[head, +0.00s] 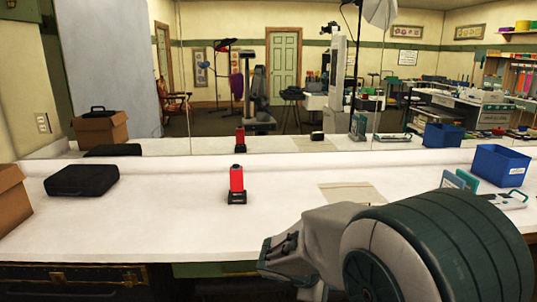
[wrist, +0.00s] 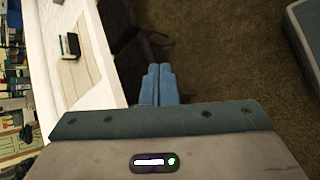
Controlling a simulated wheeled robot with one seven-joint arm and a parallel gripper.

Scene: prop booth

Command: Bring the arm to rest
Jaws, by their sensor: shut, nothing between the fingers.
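My gripper (wrist: 158,72) shows in the wrist view with its two blue fingers side by side and touching, nothing between them. It hangs over the dark carpet (wrist: 205,50), just off the edge of the white counter (wrist: 98,72). In the head view my arm fills the lower right, bent in front of the counter; the fingers cannot be made out there.
On the counter (head: 150,215) stand a red item in a black base (head: 236,184), a black case (head: 82,179), a cardboard box (head: 12,200), a beige sheet (head: 350,194) and a blue bin (head: 499,165). A mirror (head: 300,100) runs behind. Carpet beside the counter is partly clear.

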